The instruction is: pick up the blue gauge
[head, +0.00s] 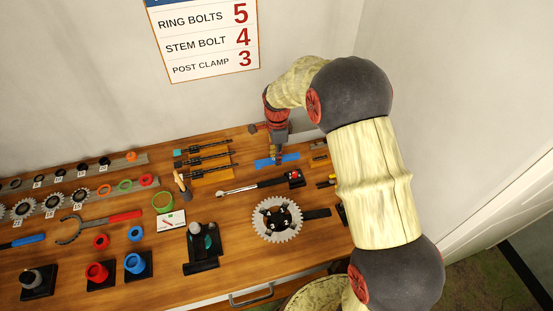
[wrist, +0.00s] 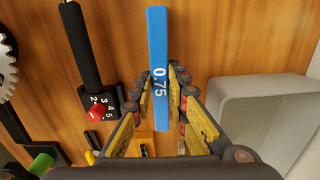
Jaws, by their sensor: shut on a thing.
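The blue gauge (wrist: 158,65) is a flat bar marked 0.75. In the wrist view it runs lengthwise between the two finger pads of my gripper (wrist: 160,78), which are closed on its sides. In the head view my gripper (head: 278,158) points down over the gauge (head: 263,162) near the back right of the bench. The gauge sticks out on both sides of the fingers. I cannot tell whether it is clear of the wood.
A torque wrench (head: 262,185) with a red knob lies in front of the gauge. A grey bin (wrist: 262,108) stands close on the right in the wrist view. A chainring (head: 277,219) sits nearer the front. A wooden block with black tools (head: 212,177) lies to the left.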

